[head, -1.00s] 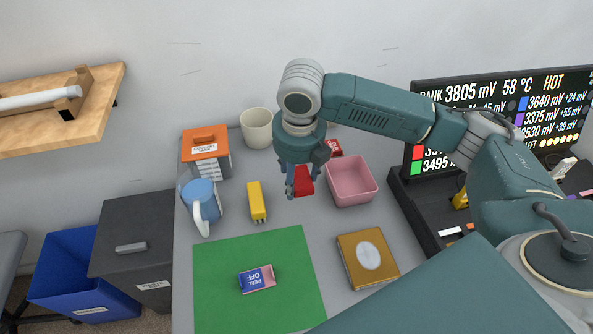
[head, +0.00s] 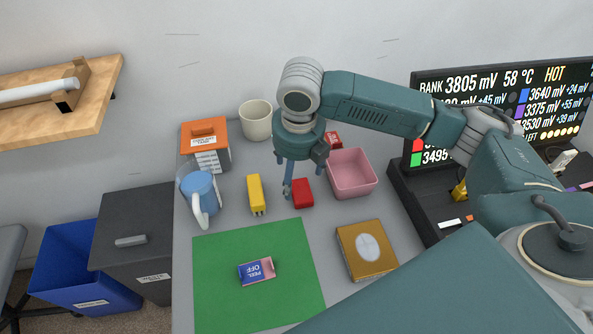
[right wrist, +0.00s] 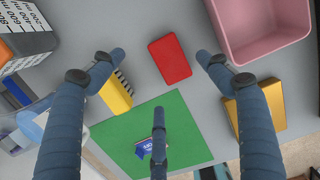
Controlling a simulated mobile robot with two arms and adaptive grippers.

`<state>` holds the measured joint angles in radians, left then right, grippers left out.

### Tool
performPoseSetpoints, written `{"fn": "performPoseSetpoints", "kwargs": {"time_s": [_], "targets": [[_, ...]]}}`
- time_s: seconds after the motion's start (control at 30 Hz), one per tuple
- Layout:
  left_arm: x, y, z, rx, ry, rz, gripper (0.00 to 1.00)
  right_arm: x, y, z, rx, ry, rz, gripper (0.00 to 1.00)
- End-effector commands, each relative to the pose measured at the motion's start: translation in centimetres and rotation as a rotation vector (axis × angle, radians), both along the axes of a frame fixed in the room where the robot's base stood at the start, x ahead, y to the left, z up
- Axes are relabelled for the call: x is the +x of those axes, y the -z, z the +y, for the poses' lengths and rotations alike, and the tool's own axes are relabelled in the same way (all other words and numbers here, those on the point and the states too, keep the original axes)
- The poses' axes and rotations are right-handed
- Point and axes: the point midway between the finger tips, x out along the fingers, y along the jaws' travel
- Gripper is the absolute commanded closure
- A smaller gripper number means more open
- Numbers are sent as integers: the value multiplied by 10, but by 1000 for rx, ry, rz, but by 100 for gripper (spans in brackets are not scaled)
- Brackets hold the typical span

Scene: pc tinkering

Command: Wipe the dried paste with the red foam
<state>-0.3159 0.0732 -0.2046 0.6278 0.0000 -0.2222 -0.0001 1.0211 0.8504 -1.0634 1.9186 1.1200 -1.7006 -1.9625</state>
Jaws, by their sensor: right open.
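The red foam (head: 302,193) is a small red block on the grey table, between a yellow block and a pink tray. It also shows in the right wrist view (right wrist: 170,59), lying clear of my fingers. My right gripper (head: 289,186) is open and empty just above and left of the foam in the head view; its spread fingers show in the right wrist view (right wrist: 155,62). A brown block (head: 351,268) carries a pale oval patch (head: 368,248), which may be the dried paste. My left gripper is not in view.
The pink tray (head: 351,188) stands close right of the foam, the yellow block (head: 256,193) left. A green mat (head: 217,290) holds a "PEEL OFF" item (head: 257,271). A blue jug (head: 200,188), orange-lidded box (head: 203,130) and cream cup (head: 256,120) stand behind.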

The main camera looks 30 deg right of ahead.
Motion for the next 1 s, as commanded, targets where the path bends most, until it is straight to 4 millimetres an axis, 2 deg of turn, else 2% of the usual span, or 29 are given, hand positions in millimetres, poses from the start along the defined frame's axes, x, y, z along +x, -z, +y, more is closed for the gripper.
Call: {"fn": "performPoseSetpoints", "kwargs": {"time_s": [1.0], "targets": [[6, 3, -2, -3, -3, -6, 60, 0, 26, 0, 0, 0, 1, 24]]}}
